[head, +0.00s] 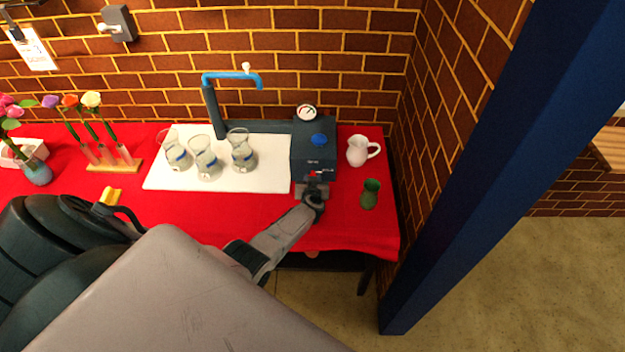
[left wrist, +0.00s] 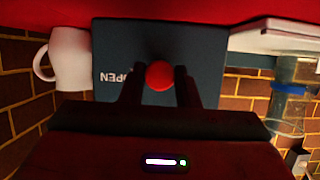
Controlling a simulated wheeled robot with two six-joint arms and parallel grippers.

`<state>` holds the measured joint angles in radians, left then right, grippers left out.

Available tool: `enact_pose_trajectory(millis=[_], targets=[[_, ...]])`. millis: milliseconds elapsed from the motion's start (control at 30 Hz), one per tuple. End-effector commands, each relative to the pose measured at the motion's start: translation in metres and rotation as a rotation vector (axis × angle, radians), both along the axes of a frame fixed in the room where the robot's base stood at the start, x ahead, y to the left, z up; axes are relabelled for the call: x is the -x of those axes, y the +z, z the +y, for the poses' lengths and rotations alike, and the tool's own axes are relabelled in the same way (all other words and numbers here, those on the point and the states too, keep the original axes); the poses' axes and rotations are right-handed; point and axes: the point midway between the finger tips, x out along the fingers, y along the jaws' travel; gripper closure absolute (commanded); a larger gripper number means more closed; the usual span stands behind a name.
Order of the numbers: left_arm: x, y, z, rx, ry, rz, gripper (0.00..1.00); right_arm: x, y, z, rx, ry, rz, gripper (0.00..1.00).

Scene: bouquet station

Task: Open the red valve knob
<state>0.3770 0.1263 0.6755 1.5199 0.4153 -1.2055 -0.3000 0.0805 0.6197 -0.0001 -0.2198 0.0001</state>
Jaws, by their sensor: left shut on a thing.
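The red valve knob (left wrist: 159,75) is on the front of the dark blue box (left wrist: 205,60), beside the lettering OPEN. The box (head: 300,150) stands on the red table in the head view, with a gauge and a blue cap on top. My left gripper (head: 314,186) reaches the front of this box. In the left wrist view, my left gripper (left wrist: 157,80) has a finger on either side of the knob and is shut on it. The inner faces of the fingers are hard to see in the dark. My right gripper is not in view.
A white pitcher (head: 357,151) and a green vase (head: 370,194) stand right of the box. Several glass vases (head: 204,158) stand on a white mat (head: 267,178) under a blue tap (head: 232,76). Flowers stand at the left. A blue post (head: 480,190) rises at the right.

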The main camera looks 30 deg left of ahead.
Motion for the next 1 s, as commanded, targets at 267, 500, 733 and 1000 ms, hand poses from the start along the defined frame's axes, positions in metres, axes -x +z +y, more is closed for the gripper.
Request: enact_pose_trajectory(millis=[267,500,733,1000], targets=[[0.0,0.0,0.0,0.0,0.0,0.0,0.5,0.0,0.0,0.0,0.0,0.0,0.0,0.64],[0.0,0.0,0.0,-0.001,0.0,-0.001,0.5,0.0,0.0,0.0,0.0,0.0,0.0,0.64],[0.006,0.002,-0.004,0.0,0.002,-0.003,0.5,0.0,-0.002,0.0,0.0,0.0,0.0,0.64],[0.031,0.014,-0.02,0.002,-0.001,-0.002,0.5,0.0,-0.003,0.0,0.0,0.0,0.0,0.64]])
